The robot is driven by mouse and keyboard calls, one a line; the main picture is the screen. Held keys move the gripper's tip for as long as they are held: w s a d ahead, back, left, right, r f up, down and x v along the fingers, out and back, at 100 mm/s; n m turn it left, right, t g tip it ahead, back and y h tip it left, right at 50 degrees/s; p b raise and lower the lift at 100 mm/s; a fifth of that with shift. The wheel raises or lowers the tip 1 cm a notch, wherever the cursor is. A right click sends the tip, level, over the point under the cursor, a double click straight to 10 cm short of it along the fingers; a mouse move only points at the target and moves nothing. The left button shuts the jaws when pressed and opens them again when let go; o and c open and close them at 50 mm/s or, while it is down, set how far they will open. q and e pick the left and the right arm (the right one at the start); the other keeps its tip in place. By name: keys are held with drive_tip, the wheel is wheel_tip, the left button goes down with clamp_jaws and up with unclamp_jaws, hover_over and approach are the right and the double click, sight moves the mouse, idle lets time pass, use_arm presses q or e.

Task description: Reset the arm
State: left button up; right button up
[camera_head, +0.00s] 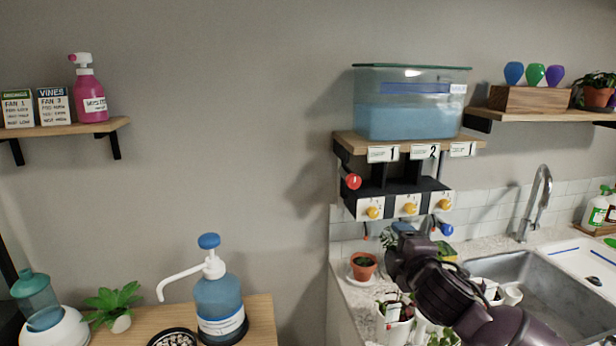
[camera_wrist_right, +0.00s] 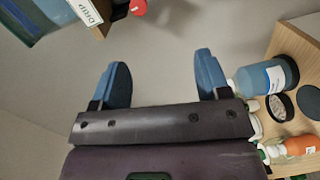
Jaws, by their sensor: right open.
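My right arm comes in from the lower right in the head view, its dark purple links in front of the sink counter. Its gripper (camera_head: 402,232) is at the far end, just below the shelf with the valve panel. In the right wrist view the two blue fingers of the gripper (camera_wrist_right: 163,82) stand wide apart. Only bare grey wall shows between them, and they hold nothing. My left arm and gripper are not in view.
A water tank (camera_head: 412,115) sits on the shelf above yellow knobs and a red knob (camera_head: 353,181). Below, potted plants (camera_head: 363,266) and the sink (camera_head: 545,290) crowd the counter. A blue pump bottle (camera_head: 218,300) stands on the lower-left table. The wall between is clear.

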drive_tip(key=s+d+f+m+g+h, duration=0.25)
drive_tip(key=s+f+m, duration=0.25)
drive_tip(key=s+f, duration=0.3)
drive_tip(key=s+d+f+m+g+h, duration=0.1)
drive_tip(key=s+d+f+m+g, duration=0.15)
drive_tip(key=s+f+m, duration=0.4)
drive_tip(key=s+d+f+m+g, duration=0.2)
drive_tip(key=s+f+m+g, duration=0.15)
drive_tip(key=s, duration=0.85)
drive_tip(key=s+d+f+m+g, duration=0.25)
drive_tip(key=s+f+g, duration=0.25)
drive_tip(key=s, duration=0.8)
drive_tip(key=w+f+t+b, duration=0.1)
drive_tip(key=w+f+t, duration=0.6)
drive_tip(key=f, duration=0.5)
drive_tip(key=shift+w+t+y, duration=0.35)
drive_tip(key=shift+w+t, duration=0.05)
drive_tip(key=shift+t, duration=0.25)
drive_tip(key=shift+f, duration=0.1)
